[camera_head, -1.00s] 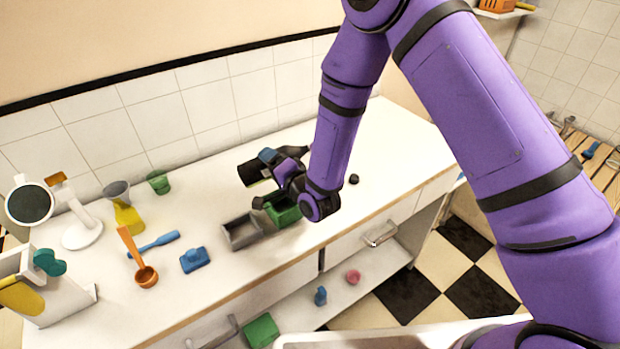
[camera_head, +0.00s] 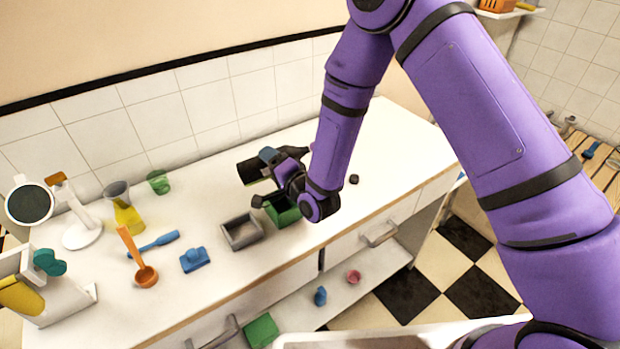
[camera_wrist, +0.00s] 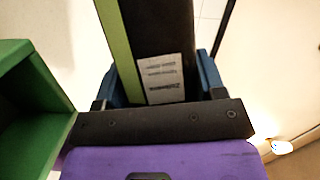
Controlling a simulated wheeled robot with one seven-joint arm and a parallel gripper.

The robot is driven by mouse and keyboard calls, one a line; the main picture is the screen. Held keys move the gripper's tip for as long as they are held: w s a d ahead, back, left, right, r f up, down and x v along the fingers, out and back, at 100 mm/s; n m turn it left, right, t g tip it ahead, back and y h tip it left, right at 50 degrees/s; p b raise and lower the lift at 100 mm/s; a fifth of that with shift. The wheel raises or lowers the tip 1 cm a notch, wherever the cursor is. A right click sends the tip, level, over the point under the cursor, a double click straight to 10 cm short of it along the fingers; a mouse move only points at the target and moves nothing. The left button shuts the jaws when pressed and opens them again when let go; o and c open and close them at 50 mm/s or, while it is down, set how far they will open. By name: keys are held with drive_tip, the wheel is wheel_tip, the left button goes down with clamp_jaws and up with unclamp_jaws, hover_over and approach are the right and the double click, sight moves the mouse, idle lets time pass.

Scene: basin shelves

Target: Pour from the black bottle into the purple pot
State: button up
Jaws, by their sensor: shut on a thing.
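The black bottle (camera_head: 254,169) is held lying nearly level above the white counter, its dark neck pointing right. In the wrist view the bottle (camera_wrist: 160,25) shows a green stripe and a white label. My gripper (camera_wrist: 158,82) is shut on it, with a blue finger on each side. My gripper also shows in the head view (camera_head: 270,160), partly hidden by my purple wrist. I see no pot that is clearly purple. A small pink pot (camera_head: 353,277) stands on the lower shelf, below the counter.
A grey open box (camera_head: 242,233) and a green box (camera_head: 284,213) stand under and in front of my wrist. A black cap (camera_head: 354,179) lies right of it. A blue brush, orange ladle (camera_head: 146,276) and cups are at left.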

sight(280, 150)
drive_tip(key=shift+r+m, duration=0.1)
drive_tip(key=shift+m, duration=0.7)
idle(2.9)
